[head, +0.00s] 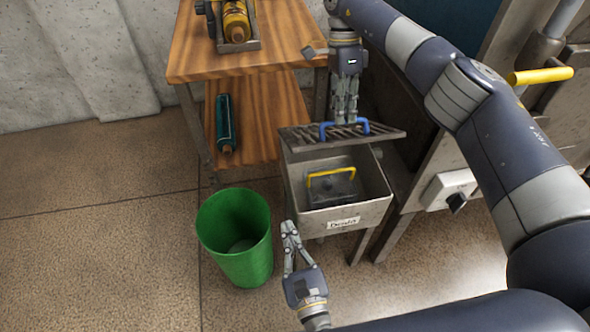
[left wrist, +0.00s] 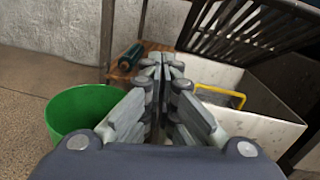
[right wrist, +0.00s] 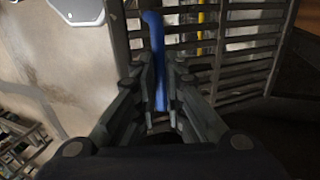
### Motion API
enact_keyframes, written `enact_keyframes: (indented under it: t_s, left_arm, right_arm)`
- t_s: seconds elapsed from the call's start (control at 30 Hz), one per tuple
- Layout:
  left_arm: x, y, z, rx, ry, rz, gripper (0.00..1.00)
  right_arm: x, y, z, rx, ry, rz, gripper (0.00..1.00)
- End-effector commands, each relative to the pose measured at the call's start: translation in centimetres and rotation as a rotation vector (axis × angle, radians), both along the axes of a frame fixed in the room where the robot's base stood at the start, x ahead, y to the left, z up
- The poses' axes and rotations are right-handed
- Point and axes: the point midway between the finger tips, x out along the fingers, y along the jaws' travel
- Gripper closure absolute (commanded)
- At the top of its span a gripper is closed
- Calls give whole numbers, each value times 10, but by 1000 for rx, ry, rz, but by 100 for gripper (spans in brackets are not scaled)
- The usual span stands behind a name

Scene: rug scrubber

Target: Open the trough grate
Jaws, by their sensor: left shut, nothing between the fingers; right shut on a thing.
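The grey metal trough (head: 308,211) has its slatted grate (head: 385,133) raised along its back edge, so the inside shows from above. My right gripper (head: 345,122) is shut on the grate's blue handle (head: 326,131). The handle (right wrist: 155,50) also shows between the fingers in the right wrist view. Inside the trough lies a grey block with a yellow handle (head: 331,173). My left gripper (head: 290,225) is shut and empty, just in front of the trough's left corner. In the left wrist view the grate (left wrist: 240,25) stands tilted above the trough.
A green bin (head: 246,262) stands on the floor left of the trough, close to my left gripper. A machine with a yellow lever (head: 540,75) stands at right. Floor at left is clear.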

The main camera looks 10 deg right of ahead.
Motion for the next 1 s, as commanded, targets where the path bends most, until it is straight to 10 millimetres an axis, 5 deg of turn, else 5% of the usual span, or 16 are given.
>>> enact_keyframes:
  t_s: [0.13,0.33,0.8,1.0]
  left_arm:
    - [-10,-25,28,114,-106,-51,100]
    - [-5,-33,41,156,-149,-67,100]
    - [87,-29,57,154,-147,-66,100]
    - [102,-29,80,150,-144,-66,100]
  right_arm:
    - [5,-1,-7,-2,-21,-5,100]
    - [5,-1,-7,-2,-21,-6,100]
    - [5,-1,-7,-2,-21,-6,100]
    - [5,-1,-7,-2,-21,-6,100]
